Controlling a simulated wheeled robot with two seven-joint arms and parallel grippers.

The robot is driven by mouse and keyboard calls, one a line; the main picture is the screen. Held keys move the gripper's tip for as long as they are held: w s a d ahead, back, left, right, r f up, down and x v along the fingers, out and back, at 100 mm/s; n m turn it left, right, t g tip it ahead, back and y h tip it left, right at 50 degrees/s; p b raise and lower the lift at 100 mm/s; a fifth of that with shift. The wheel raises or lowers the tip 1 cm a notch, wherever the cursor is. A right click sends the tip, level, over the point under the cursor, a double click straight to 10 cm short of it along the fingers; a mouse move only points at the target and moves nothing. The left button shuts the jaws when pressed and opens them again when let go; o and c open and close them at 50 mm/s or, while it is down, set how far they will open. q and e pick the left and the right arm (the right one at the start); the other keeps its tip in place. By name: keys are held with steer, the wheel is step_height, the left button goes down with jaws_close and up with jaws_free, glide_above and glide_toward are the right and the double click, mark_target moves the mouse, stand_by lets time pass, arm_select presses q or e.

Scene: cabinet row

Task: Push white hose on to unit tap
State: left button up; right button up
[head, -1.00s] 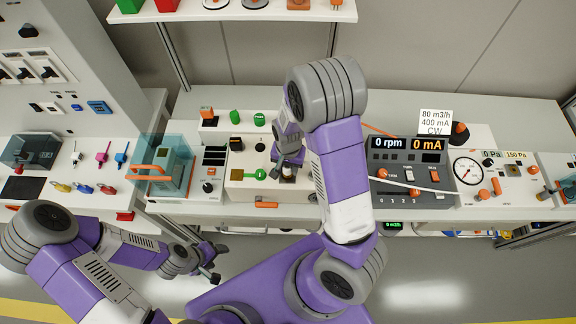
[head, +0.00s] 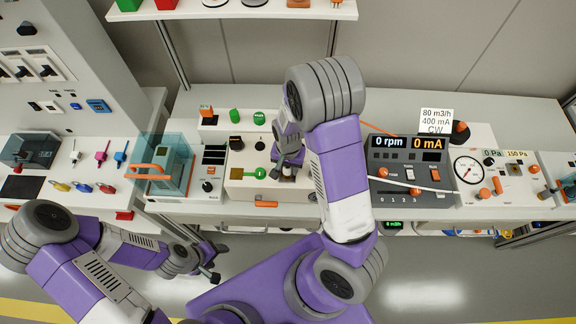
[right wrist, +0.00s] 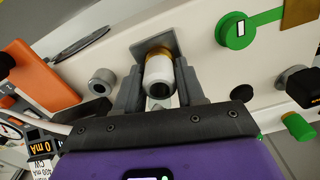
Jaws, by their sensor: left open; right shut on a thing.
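My right gripper (head: 287,168) is at the front of the cream unit (head: 240,187), below my raised right arm. In the right wrist view its fingers (right wrist: 158,85) are shut around the white hose end (right wrist: 160,72), a short white cylinder with an open bore. A brass-coloured ring shows directly behind it against a grey plate; I cannot tell whether this is the unit tap or how far the hose sits on it. The white hose (head: 400,187) also runs across the dark console. My left gripper (head: 211,277) is open and empty, low in front of the bench.
The dark console (head: 410,170) with lit displays stands to the right, then a white gauge panel (head: 490,180). A teal transparent box (head: 165,165) stands to the left. In the wrist view, a green knob (right wrist: 237,30) and orange block (right wrist: 42,76) flank the gripper.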

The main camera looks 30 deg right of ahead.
steer(key=shift+f, duration=0.15)
steer(key=o, duration=1.1)
steer(key=shift+o, duration=0.2)
step_height(320, 180, up, 8)
steer(key=shift+f+p, duration=0.15)
steer(key=shift+p, duration=0.65)
